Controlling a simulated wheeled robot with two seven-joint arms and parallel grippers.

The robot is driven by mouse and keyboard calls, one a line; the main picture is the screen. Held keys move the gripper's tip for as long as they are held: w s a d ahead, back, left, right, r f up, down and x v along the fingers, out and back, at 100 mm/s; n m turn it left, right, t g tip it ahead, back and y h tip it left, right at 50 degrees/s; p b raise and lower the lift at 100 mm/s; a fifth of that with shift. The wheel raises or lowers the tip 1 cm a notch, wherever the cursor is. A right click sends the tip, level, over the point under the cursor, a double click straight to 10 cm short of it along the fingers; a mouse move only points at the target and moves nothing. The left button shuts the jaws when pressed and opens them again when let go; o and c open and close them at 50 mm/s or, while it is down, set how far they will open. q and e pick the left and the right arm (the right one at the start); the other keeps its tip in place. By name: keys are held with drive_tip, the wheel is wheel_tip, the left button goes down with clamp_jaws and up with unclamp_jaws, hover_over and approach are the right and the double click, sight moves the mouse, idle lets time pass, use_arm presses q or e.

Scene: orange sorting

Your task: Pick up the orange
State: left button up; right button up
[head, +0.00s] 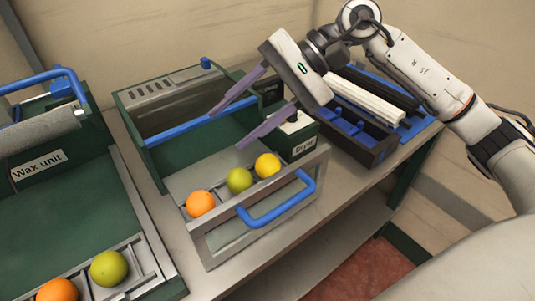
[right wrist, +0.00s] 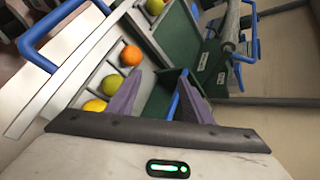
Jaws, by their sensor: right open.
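An orange (head: 200,204) sits at the left end of a row of fruit in the tray at the front of the middle green unit. It also shows in the right wrist view (right wrist: 131,55). A second orange (head: 57,291) lies at the bottom left in the tray of the wax unit, cut by the picture's edge. My right gripper (head: 226,130) is open and empty, its purple fingers spread above the middle unit, behind and above the fruit row. In the right wrist view its fingers (right wrist: 160,80) stand apart, to the right of the row. My left gripper is not in view.
A green fruit (head: 239,180) and a yellow fruit (head: 267,165) sit beside the middle orange. Another green fruit (head: 109,268) lies in the wax unit (head: 60,200). A blue handle (head: 278,205) rises at the tray's front. A dark blue crate (head: 352,138) stands right.

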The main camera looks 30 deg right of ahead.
drive_tip(key=d+f+n+h, duration=0.1)
drive_tip(key=d+h, duration=0.1)
drive_tip(key=h, duration=0.1)
drive_tip(key=n+h+p, duration=0.1)
drive_tip(key=h, duration=0.3)
approach(272, 159)
drive_tip(key=a, duration=0.1)
drive_tip(key=shift+h, duration=0.4)
drive_tip(key=x, duration=0.4)
drive_tip(key=shift+w+d+f+p, duration=0.1)
drive_tip(key=shift+d+f+p, duration=0.1)
drive_tip(key=shift+p, duration=0.15)
drive_tip(key=shift+p+x, duration=0.5)
drive_tip(key=shift+x, duration=2.6)
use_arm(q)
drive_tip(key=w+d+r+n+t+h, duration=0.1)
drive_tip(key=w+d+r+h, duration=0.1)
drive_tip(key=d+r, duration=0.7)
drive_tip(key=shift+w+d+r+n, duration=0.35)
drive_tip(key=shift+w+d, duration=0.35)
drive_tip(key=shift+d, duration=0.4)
use_arm(e)
drive_tip(key=shift+a+r, duration=0.1)
drive_tip(key=shift+r, duration=0.05)
drive_tip(key=c, duration=0.7)
